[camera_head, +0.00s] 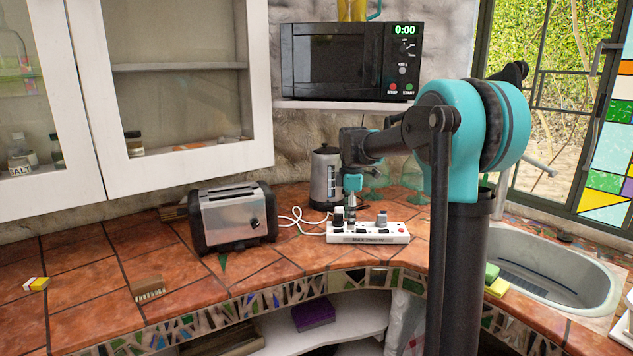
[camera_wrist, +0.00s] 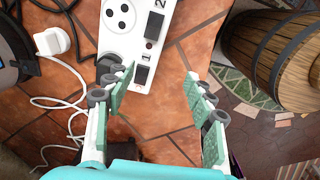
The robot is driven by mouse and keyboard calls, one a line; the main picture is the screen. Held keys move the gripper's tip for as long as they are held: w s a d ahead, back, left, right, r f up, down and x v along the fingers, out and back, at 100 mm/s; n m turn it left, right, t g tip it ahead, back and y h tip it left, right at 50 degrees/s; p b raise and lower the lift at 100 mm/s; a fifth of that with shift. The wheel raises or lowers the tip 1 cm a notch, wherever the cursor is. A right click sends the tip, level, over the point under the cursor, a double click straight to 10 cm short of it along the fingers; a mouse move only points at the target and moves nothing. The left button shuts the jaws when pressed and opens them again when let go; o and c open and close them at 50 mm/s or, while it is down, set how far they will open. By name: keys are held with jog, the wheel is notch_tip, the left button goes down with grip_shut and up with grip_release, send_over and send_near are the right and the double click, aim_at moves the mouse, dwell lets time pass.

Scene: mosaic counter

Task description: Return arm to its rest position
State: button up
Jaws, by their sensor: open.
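My gripper (camera_head: 352,198) hangs from my bent arm over the counter, in front of the kettle and just above the left part of the white power strip (camera_head: 368,236). In the wrist view my gripper (camera_wrist: 152,88) has its two pale green-padded fingers spread wide with nothing held between them. The end of the power strip (camera_wrist: 128,58) shows beyond and partly between the fingertips, close to the left finger. I cannot tell whether that finger touches it.
A toaster (camera_head: 232,216) stands left of the strip and a kettle (camera_head: 325,180) behind it. A microwave (camera_head: 350,62) is above, a sink (camera_head: 550,268) at right. The wrist view shows a white plug (camera_wrist: 52,41), loose cords and a wooden barrel (camera_wrist: 272,52).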

jog(key=s+d+f+m+t, duration=0.1)
jog(key=s+d+f+m, duration=0.2)
jog(key=s+f+m, duration=0.3)
jog(key=s+d+f+m+t, duration=0.1)
jog(key=s+d+f+m, duration=0.2)
jog(key=s, duration=1.1)
jog(key=s+d+f+m+t, duration=0.1)
jog(key=s+d+f+m, duration=0.1)
jog(key=s+f+m, duration=0.7)
jog(key=shift+s+d+t, duration=0.4)
jog(key=shift+c, duration=0.6)
